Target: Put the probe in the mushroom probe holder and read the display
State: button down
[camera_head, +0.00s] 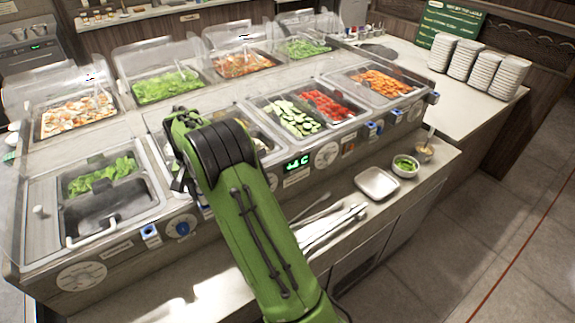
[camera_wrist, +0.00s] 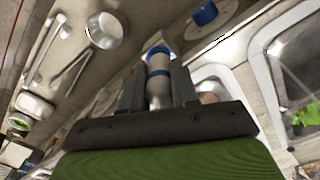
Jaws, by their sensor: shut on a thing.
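In the wrist view my gripper (camera_wrist: 158,72) is shut on the probe (camera_wrist: 158,82), a pale grey handle with a blue band. The probe's far end is hard to make out. In the head view my green arm hides the probe and most of the gripper, which is over the counter front left of the display (camera_head: 297,163). The display is lit green and shows a "C"; its digits are too small to read. Blue probe holders show on the front panel, one at left (camera_head: 150,232) and one at right (camera_head: 372,128). I cannot tell which holder is the mushroom one; my arm covers part of the panel.
A blue knob on a round dial (camera_head: 182,226) is on the front panel. On the lower ledge are tongs (camera_head: 330,225), a metal tray (camera_head: 377,184) and a bowl of greens (camera_head: 404,166). Food wells with clear covers fill the counter. Stacked plates (camera_head: 485,62) stand at right.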

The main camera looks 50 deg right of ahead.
dwell(0.9)
jog(key=shift+r+p, duration=3.3)
jog(key=shift+r, duration=0.6)
jog(key=shift+f, duration=0.1)
